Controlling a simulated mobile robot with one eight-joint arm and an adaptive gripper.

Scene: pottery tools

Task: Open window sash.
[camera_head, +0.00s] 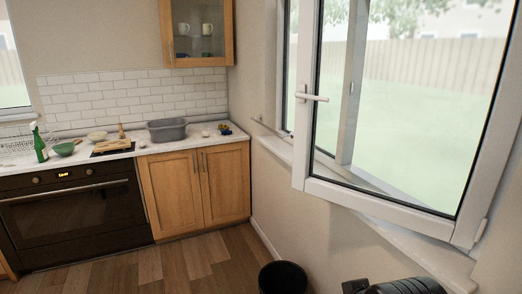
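The white-framed window sash (380,202) is at the right. It stands swung inward at an angle from the window frame (345,120), hinged on its right side. Its white handle (312,97) is on the left upright and points horizontally to the right. My gripper (360,286) seems to be the dark shape at the bottom edge, below the sash and apart from it. Most of it is cut off, and its fingers cannot be made out.
The windowsill (425,250) runs below the sash. A black bin (283,277) stands on the floor near the wall. The counter (200,141) at the back holds a grey basin (167,130), bowls and a green spray bottle (39,145). The wooden floor before the cabinets is clear.

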